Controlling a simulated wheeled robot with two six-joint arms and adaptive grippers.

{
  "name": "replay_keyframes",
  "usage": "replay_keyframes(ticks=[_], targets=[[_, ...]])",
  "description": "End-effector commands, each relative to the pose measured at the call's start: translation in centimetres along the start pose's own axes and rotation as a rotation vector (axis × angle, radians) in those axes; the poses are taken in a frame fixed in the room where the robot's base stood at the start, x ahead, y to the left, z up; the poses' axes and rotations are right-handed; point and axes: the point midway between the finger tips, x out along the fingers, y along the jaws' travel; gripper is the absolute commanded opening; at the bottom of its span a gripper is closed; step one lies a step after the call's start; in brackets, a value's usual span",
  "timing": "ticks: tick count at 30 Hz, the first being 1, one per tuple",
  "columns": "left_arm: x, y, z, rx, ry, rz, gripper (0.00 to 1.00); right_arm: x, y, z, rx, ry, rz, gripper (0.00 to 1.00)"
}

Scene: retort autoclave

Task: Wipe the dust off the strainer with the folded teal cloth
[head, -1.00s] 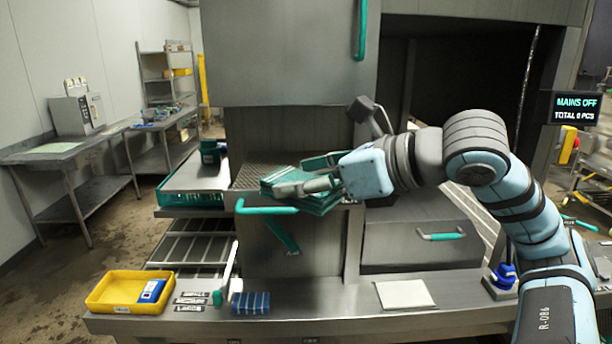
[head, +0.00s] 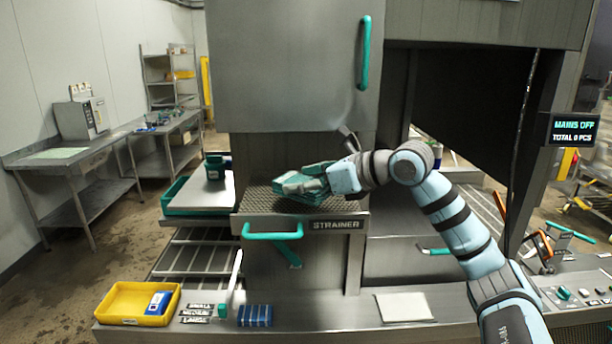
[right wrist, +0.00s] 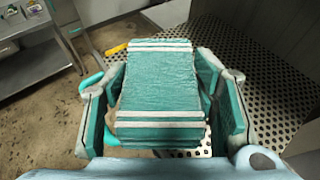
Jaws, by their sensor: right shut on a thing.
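The strainer (head: 257,199) is a perforated metal plate in the machine's opening, with a label reading STRAINER on its front edge and a teal handle below. My right gripper (head: 302,184) is over the plate, shut on the folded teal cloth (head: 290,196). The cloth, teal with white stripes, also shows in the right wrist view (right wrist: 160,85) between the two fingers, with the perforated plate (right wrist: 255,75) beneath and to the right. I cannot tell whether the cloth touches the plate. No dust can be made out at this size. My left gripper is not in view.
A raised steel door with a teal handle (head: 364,52) hangs above the opening. A yellow tray (head: 117,312) with a blue item and a blue striped cloth (head: 254,316) lie on the front ledge. A teal crate (head: 180,205) stands left of the strainer.

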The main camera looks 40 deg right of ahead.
Motion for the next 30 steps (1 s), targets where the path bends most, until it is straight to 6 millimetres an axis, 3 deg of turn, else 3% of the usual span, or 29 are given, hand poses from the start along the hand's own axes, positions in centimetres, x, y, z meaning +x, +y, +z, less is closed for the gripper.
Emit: replay_keyframes(ticks=[3,16,30], targets=[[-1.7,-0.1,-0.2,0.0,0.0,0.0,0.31,1.1,-1.6,0.6,0.005,0.001,0.003,0.3],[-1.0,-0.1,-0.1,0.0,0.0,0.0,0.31,5.4,-7.3,0.9,0.004,-0.003,0.0,0.3],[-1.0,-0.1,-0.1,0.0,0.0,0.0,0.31,6.2,-8.2,1.0,-0.001,0.0,0.001,0.3]])
